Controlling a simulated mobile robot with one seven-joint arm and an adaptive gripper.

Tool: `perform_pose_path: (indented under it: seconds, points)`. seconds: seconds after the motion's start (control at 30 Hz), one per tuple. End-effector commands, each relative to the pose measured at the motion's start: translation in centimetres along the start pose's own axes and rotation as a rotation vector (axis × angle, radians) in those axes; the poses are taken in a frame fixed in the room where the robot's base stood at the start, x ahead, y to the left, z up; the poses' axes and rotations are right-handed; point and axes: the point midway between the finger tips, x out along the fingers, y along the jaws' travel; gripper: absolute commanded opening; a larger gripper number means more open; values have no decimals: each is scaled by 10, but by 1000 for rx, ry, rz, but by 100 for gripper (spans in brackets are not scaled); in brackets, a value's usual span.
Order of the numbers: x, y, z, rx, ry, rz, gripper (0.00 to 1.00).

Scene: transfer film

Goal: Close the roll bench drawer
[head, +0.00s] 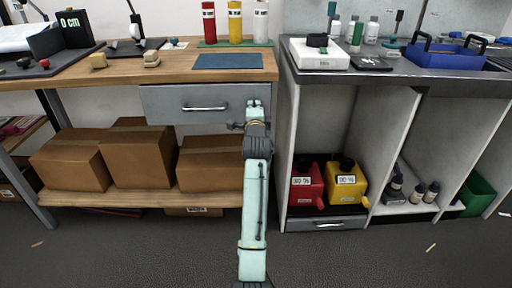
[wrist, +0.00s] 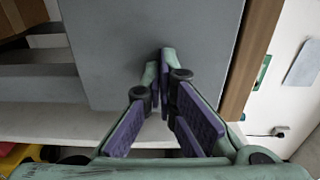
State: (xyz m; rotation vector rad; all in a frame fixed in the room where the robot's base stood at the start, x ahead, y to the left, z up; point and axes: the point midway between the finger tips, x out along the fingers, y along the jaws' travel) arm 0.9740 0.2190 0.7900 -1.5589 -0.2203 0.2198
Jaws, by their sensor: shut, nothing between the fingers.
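The roll bench drawer has a grey front (head: 170,103) with a metal bar handle (head: 205,108), under the wooden bench top in the head view. From here I cannot tell how far out it stands. My gripper (head: 254,104) is at the right end of the drawer front, right of the handle. In the wrist view the gripper (wrist: 163,54) is shut and empty, its purple pads together at the tips. The tips are in front of the plain grey drawer face (wrist: 130,30); I cannot tell whether they touch it. The handle is outside the wrist view.
The wooden bench top (head: 120,73) carries red, yellow and white rolls and a blue mat (head: 228,61). Cardboard boxes (head: 142,150) fill the shelf below. A white cabinet (head: 287,140) with red and yellow containers stands close on the right. The floor in front is mostly clear.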

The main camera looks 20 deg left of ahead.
Motion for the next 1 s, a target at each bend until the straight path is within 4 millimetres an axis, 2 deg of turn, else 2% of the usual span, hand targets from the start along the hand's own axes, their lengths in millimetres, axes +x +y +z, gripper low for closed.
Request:
perform_pose_path:
  seconds: [0.3, 1.0]
  points:
    - [9, 0, 0, -1, 1, 1, 0]
    - [8, -4, -8, 0, 3, -4, 0]
